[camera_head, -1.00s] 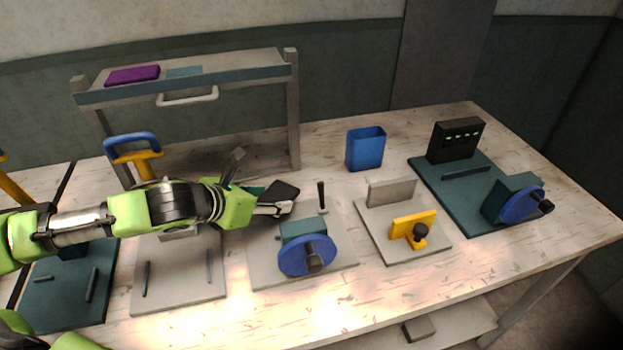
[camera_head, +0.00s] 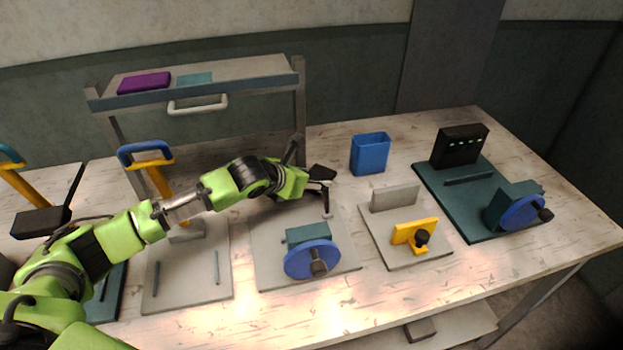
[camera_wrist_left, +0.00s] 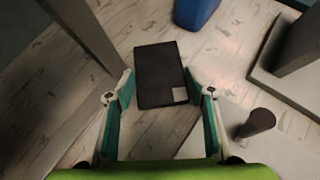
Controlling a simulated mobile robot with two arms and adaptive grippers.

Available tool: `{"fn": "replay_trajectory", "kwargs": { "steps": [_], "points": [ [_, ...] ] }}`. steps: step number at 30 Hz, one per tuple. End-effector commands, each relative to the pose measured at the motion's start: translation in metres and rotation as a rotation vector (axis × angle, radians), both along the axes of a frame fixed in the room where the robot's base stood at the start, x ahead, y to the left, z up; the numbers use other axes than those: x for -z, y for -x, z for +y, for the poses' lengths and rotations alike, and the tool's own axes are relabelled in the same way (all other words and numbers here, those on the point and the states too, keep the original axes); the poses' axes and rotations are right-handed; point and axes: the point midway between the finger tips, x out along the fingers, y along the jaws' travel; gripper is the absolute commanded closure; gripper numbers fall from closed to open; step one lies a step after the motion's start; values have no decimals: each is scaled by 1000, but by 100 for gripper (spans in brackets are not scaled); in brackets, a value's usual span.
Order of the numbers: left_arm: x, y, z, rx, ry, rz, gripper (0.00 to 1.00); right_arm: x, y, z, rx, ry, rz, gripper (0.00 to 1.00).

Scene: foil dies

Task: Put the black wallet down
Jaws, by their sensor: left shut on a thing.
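The black wallet (camera_head: 322,172) is a dark flat piece at the tip of my left gripper (camera_head: 316,181) in the head view, behind the plate with the blue wheel. In the left wrist view the wallet (camera_wrist_left: 160,72) lies lengthwise between the fingers of my left gripper (camera_wrist_left: 160,92), with a small pale patch at one corner. The gripper is shut on it. Wooden tabletop shows around it; I cannot tell whether the wallet touches the table. My right gripper is not in view.
The blue open bin (camera_head: 370,154) stands just to the right of the wallet. A dark upright post (camera_wrist_left: 258,122) is close by the right finger. The shelf's leg (camera_head: 300,120) rises behind to the left. Bare tabletop (camera_head: 440,122) lies right of the bin.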

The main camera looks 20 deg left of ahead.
Motion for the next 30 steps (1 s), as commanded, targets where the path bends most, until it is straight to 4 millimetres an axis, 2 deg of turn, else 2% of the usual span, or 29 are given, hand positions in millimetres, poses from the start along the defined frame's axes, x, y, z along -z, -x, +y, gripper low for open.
{"fn": "replay_trajectory", "kwargs": {
  "steps": [2, 12, 13, 14, 25, 30],
  "points": [
    [6, 0, 0, -1, 1, -1, 73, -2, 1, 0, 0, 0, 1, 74],
    [9, 0, 0, -1, 0, -2, 73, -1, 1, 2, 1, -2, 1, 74],
    [9, 0, 0, 0, 1, -2, 46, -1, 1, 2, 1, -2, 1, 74],
    [9, 0, 0, 0, 1, -2, 43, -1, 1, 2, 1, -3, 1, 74],
    [5, 0, 0, -1, 0, -2, 43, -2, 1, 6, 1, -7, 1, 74],
    [-4, 13, 5, 0, -1, -4, 43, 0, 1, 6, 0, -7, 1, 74]
  ]
}}
